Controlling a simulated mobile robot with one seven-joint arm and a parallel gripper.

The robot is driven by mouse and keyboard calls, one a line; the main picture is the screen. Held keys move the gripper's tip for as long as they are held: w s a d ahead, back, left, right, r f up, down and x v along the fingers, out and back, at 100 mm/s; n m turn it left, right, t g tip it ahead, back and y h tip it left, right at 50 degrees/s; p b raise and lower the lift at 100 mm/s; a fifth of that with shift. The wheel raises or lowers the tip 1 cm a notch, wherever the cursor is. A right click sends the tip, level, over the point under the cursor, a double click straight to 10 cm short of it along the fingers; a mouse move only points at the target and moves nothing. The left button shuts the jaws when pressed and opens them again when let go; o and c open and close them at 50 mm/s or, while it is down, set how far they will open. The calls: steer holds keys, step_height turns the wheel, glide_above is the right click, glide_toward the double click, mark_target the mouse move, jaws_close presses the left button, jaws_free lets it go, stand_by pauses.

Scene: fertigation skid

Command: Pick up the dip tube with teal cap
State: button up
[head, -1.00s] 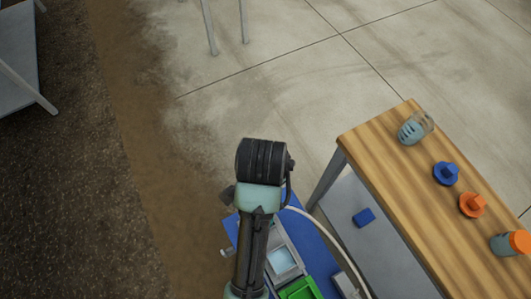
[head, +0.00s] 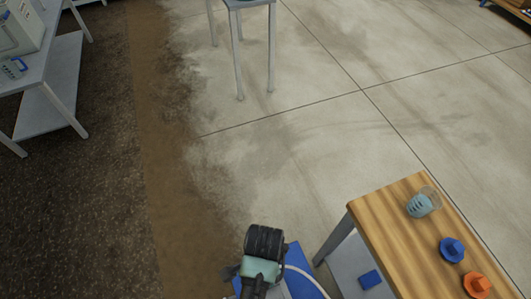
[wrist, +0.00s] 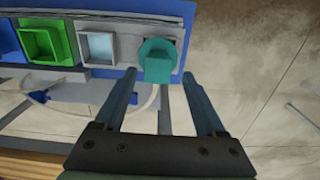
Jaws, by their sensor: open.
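In the wrist view a teal rounded piece (wrist: 158,57), which looks like the teal cap, sits at the right end of a blue-edged rack or panel. A tube below it is hidden, so I cannot tell how far it extends. My gripper (wrist: 158,78) is open, its two dark fingers pointing toward the teal piece, one on either side of its lower edge in the picture. Nothing is held between them. I cannot tell the remaining depth gap. In the head view the teal piece is not visible.
Beside the teal piece are a pale square cup (wrist: 102,47) and a green square bin (wrist: 45,42). A wooden bench (head: 390,215) at right holds a clear jar (head: 422,203), a blue knob (head: 451,249) and an orange knob (head: 476,285).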

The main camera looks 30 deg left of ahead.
step_height(320, 180, down, 5)
steer(key=shift+d+r, duration=0.1)
steer(key=shift+d, duration=0.05)
steer(key=shift+s, duration=0.1)
steer(key=shift+c, duration=0.3)
jaws_close()
